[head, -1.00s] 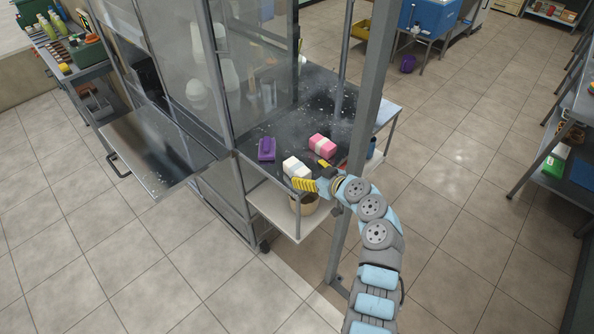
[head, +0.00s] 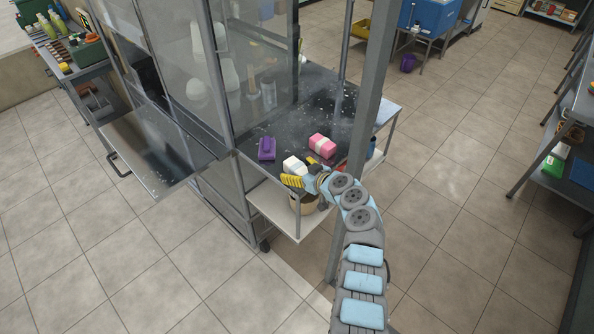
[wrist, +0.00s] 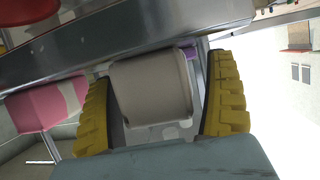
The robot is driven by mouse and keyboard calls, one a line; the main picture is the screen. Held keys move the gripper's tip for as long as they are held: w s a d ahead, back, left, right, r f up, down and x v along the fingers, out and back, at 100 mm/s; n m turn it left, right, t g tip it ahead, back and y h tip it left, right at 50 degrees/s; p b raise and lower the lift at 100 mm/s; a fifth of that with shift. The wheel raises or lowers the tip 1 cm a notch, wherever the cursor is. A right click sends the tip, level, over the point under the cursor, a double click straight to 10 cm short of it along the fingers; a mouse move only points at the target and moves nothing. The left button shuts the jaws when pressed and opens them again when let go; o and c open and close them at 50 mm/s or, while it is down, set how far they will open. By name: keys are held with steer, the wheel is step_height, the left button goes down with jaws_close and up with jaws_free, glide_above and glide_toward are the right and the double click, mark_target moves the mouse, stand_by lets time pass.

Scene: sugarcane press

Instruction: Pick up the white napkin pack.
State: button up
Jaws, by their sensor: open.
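The white napkin pack (head: 294,165) lies on the dark metal tabletop of the press near its front edge, partly hidden by my gripper in the head view. In the wrist view the white pack (wrist: 152,88) sits between my two yellow fingers, with its near end facing the camera. My gripper (wrist: 165,100) is open, with one finger on each side of the pack. A small gap shows at each side. In the head view my gripper (head: 296,180) is at the table's front edge, right by the pack.
A pink pack (head: 322,144) lies right of the white pack, and a purple pack (head: 267,149) lies to its left. A glass cabinet (head: 215,85) stands behind on the left. A grey post (head: 367,100) rises close to my arm. A basket (head: 305,204) sits on the lower shelf.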

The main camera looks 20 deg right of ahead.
steer(key=c, duration=1.3)
steer(key=shift+r, duration=0.15)
